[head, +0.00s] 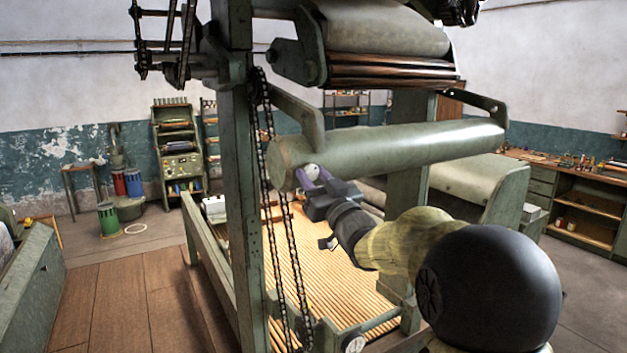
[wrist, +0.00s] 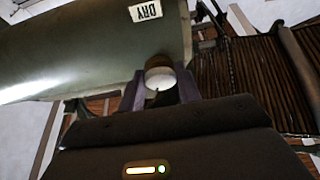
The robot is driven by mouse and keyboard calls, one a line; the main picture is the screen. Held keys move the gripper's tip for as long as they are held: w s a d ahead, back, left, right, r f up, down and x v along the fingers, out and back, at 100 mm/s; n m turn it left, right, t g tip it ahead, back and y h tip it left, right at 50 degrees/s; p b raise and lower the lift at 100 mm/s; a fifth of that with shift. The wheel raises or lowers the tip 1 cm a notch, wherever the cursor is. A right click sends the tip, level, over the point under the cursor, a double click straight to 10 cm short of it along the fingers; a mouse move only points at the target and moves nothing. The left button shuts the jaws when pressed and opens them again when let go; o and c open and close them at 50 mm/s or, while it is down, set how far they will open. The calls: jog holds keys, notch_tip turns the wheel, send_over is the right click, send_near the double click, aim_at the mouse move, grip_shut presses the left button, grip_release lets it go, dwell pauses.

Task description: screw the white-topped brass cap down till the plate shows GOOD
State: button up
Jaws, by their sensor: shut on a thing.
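The white-topped brass cap (wrist: 160,78) sits at the lower side of a green roller-like cylinder (wrist: 90,45), near its end. In the head view the cap (head: 312,171) shows as a small white disc at the cylinder's (head: 400,148) near end. My gripper (wrist: 160,90) has its two purple fingers on either side of the cap and is shut on it. It also shows in the head view (head: 313,179). A white plate (wrist: 146,11) on the cylinder reads DRY. How far the cap is screwed in is hidden.
A green frame post (head: 240,190) and hanging chains (head: 268,200) stand just left of my gripper. A slatted wooden bed (head: 320,270) lies below. A larger roller (head: 380,35) hangs above. Open wooden floor (head: 140,300) is at the left.

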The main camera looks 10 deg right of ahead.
jog(key=shift+f+m, duration=0.1)
jog(key=shift+m, duration=0.2)
jog(key=m+h+b, duration=0.2)
jog(key=m+b, duration=0.1)
jog(key=m, duration=0.1)
jog(key=shift+a+t, duration=0.15)
jog(key=shift+t, duration=0.15)
jog(key=m+h+b, duration=0.1)
jog(key=m, duration=0.2)
jog(key=m+h+b, duration=0.2)
jog(key=m, duration=0.1)
jog(key=shift+s+a+b, duration=0.1)
jog(key=shift+a+b, duration=0.05)
jog(key=shift+b, duration=0.15)
jog(key=m+h, duration=0.1)
jog(key=m, duration=0.1)
jog(key=m+g+h+b, duration=0.1)
jog(key=m, duration=0.1)
jog(key=shift+r+m+b, duration=0.2)
jog(key=shift+m+b, duration=0.1)
jog(key=shift+m, duration=0.1)
jog(key=shift+r+m+g+h, duration=0.15)
jog(key=shift+m+g+h, duration=0.45)
jog(key=shift+m, duration=1.1)
jog(key=o, duration=1)
